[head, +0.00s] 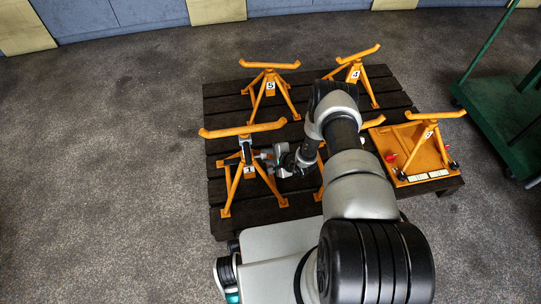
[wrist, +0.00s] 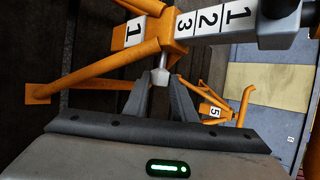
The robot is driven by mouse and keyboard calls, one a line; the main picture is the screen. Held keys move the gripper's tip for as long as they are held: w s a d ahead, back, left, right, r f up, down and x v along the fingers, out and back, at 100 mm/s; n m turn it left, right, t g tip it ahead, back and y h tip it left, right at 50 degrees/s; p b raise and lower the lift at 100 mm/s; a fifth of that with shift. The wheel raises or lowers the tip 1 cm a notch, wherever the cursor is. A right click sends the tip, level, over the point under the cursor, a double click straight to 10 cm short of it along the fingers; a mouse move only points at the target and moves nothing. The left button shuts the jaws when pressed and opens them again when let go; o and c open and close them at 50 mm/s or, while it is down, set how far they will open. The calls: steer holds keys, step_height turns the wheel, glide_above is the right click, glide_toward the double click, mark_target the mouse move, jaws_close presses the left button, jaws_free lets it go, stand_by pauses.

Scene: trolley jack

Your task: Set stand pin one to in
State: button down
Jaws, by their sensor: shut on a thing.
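Orange stand one (head: 242,131) stands on the dark slatted pallet at its left side. Its white "1" label shows in the wrist view (wrist: 134,31), beside a pale column marked with numbers (wrist: 210,20). A grey metal pin (wrist: 161,75) sticks out of the orange collar below that column. My gripper (wrist: 161,88) is shut on the pin's outer end, close to the collar. In the head view my gripper (head: 262,157) is at the right side of the stand's column. How deep the pin sits in the collar is hidden.
Stand five (head: 269,65) and stand four (head: 358,55) are at the back of the pallet (head: 222,105). Another stand is mostly hidden behind my arm. At right, an orange plate (head: 397,135) carries another stand. A green trolley (head: 495,115) is farther right. The left floor is clear.

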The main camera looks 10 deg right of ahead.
steer(key=shift+a, duration=0.25)
steer(key=c, duration=1.5)
jaws_free()
steer(key=shift+o, duration=0.2)
steer(key=shift+s+d+r, duration=0.2)
steer(key=shift+r, duration=0.1)
steer(key=p+v, duration=0.5)
steer(key=v, duration=1.1)
steer(key=shift+s+d, duration=0.2)
steer(key=shift+s, duration=0.15)
steer(key=shift+r, duration=0.1)
